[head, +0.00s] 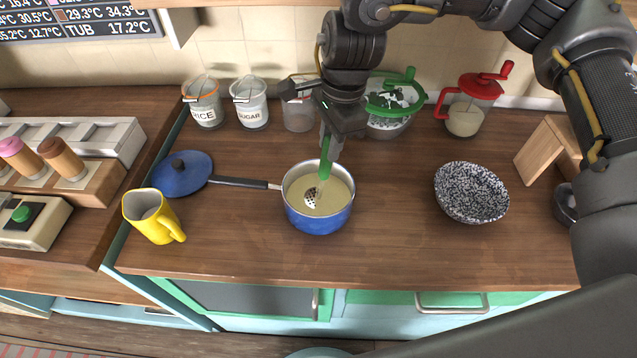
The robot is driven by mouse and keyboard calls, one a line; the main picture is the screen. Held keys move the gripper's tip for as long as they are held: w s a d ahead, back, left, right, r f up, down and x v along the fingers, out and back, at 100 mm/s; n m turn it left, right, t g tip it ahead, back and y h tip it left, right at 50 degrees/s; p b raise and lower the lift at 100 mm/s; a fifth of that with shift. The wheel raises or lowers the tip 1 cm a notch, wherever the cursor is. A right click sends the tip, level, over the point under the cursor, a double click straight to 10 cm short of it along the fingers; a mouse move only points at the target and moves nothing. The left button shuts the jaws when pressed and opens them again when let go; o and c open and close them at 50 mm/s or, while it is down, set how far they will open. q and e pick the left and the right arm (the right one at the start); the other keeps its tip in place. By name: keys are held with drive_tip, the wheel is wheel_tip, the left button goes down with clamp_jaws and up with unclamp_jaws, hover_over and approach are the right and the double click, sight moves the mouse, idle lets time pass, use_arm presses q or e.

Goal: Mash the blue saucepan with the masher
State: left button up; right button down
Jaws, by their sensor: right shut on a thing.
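The blue saucepan (319,219) stands on the wooden counter with its dark handle pointing left. It holds a pale yellowish mass. My right gripper (333,138) is above the saucepan and is shut on the masher (325,162) by its green handle. The masher is tilted, and its perforated metal head (312,197) is inside the saucepan, at the surface of the pale mass. Whether it presses on the bottom cannot be seen. My left gripper is not in view.
A blue lid (182,173) lies left of the saucepan, near its handle. A yellow jug (153,217) stands front left and a speckled bowl (471,192) right. Canisters (203,103) and a red-lidded container (466,118) stand along the back wall. Counter between saucepan and bowl is clear.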

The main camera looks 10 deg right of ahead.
drive_tip(key=shift+r, duration=0.1)
wheel_tip(320, 180, up, 11)
drive_tip(key=p, duration=0.9)
drive_tip(key=shift+s+d, duration=0.1)
drive_tip(key=shift+d, duration=0.05)
idle(0.7)
